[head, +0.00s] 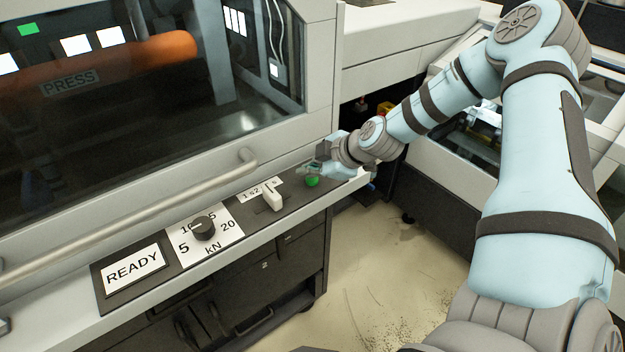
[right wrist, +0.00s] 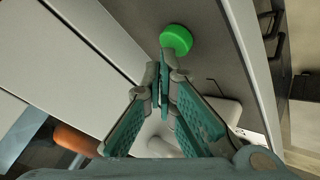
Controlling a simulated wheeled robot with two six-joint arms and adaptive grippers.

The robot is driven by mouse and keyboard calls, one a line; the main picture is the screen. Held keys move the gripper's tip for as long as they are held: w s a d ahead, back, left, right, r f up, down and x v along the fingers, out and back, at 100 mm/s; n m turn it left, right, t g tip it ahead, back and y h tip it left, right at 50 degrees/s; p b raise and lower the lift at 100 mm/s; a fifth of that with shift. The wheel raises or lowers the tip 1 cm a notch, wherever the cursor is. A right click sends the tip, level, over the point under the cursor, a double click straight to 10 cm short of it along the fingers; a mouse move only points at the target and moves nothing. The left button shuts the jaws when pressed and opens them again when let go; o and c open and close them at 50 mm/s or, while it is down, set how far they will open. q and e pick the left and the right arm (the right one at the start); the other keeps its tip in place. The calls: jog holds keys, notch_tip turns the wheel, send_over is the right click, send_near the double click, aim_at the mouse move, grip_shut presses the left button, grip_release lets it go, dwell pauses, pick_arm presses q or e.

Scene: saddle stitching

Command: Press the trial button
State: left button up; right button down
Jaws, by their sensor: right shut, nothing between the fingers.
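The green trial button (head: 312,181) sits at the right end of the dark control panel strip under the press window. In the right wrist view the round green button (right wrist: 176,39) lies just beyond my fingertips. My right gripper (head: 310,170) is shut and empty, beside the button. In the right wrist view the closed fingertips (right wrist: 165,62) are very close to the button's lower edge; I cannot tell whether they touch it. My left gripper is not in view.
Along the panel are a READY label (head: 135,265), a dark kN knob (head: 203,228) and a white lever (head: 272,197). A long handle bar (head: 130,220) runs across the press front. An orange PRESS roller (head: 110,65) shows behind glass. Open floor (head: 375,260) lies right of the cabinet.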

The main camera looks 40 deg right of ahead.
aim_at(311, 180)
jog(key=shift+f+b, duration=0.5)
jog(key=shift+b, duration=0.15)
dwell(0.7)
jog(key=shift+r, duration=0.1)
jog(key=shift+r+p, duration=0.8)
jog(key=shift+r, duration=0.1)
notch_tip(311, 180, up, 5)
jog(key=p, duration=0.4)
jog(key=shift+r+p, duration=0.1)
jog(key=shift+p, duration=0.2)
dwell(0.4)
